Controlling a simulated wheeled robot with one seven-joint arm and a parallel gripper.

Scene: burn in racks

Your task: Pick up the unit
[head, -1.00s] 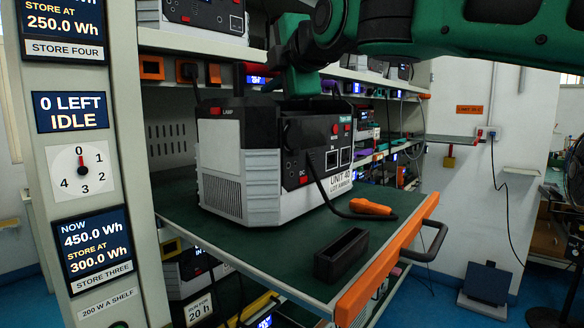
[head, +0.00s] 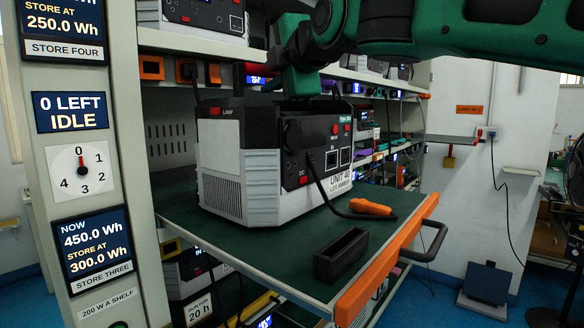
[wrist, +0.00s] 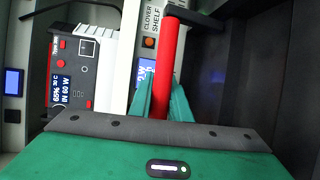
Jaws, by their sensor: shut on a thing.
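The unit (head: 270,165), a white and black box labelled UNIT 40, stands upright on the green pull-out shelf (head: 235,250). My gripper (head: 302,88) is over its top in the head view, and its fingertips are hard to make out there. In the wrist view, my green fingers (wrist: 160,100) are closed on both sides of a red bar (wrist: 168,60), which appears to be the unit's handle. The unit's base looks in contact with the shelf. A black cable runs from its front to an orange plug (head: 371,207) lying on the shelf.
A black open box (head: 341,254) sits near the shelf's orange front edge (head: 385,270). The rack post with displays (head: 85,180) stands close on the left. Another shelf with units (head: 205,20) is above.

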